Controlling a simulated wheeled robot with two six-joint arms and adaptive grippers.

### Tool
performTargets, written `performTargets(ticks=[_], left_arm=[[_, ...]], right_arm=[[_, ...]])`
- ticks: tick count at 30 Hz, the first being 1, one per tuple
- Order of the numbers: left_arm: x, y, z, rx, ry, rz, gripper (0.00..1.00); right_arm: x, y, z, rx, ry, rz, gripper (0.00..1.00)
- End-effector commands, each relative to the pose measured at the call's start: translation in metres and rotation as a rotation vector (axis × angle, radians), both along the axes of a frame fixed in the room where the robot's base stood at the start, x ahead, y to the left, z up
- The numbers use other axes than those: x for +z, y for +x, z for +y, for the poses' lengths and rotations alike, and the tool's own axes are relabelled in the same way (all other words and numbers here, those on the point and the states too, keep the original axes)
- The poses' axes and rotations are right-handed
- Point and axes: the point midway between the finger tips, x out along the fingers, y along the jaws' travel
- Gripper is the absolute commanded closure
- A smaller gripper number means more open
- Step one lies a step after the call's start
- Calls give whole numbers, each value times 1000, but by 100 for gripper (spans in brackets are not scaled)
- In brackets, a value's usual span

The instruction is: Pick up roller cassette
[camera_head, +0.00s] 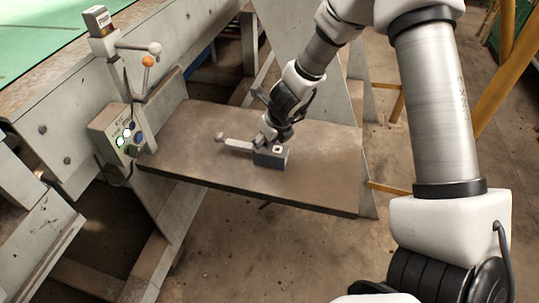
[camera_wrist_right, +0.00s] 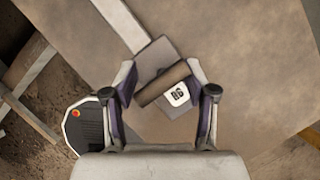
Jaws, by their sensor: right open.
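The roller cassette (camera_head: 270,160) is a small dark grey block on a brown metal shelf, with a pale bar extending from it to the left. In the right wrist view the cassette (camera_wrist_right: 163,85) shows a brown roller lying diagonally across a grey body, with a white label at its right end. My right gripper (camera_head: 271,143) is low over the cassette. In the wrist view its open fingers (camera_wrist_right: 160,78) stand on either side of the roller, with gaps visible between. My left gripper is not in view.
The brown shelf (camera_head: 205,130) is mostly bare around the cassette. A control box with buttons (camera_head: 118,135) and a lever with an orange knob (camera_head: 148,62) stand at its left edge. A green-topped machine bed (camera_head: 45,40) rises at upper left. Yellow rails (camera_head: 507,85) stand at right.

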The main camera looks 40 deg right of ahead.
Motion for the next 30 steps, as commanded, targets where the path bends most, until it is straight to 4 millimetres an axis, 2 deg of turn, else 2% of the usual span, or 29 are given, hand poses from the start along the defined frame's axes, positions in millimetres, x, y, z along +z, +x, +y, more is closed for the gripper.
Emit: performTargets(ticks=[1, 3, 20, 23, 26, 30], left_arm=[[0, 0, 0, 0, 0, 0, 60], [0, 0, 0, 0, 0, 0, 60], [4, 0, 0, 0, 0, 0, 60], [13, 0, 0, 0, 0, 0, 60], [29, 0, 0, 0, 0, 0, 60], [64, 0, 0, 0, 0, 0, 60]], right_arm=[[0, 0, 0, 1, -1, 0, 78], [-1, 0, 0, 1, -1, 1, 100], [3, -1, 0, 1, -2, 3, 100], [13, -1, 0, 1, -1, 2, 100], [32, 0, 0, 1, -1, 1, 100], [72, 0, 0, 0, -2, -1, 100]])
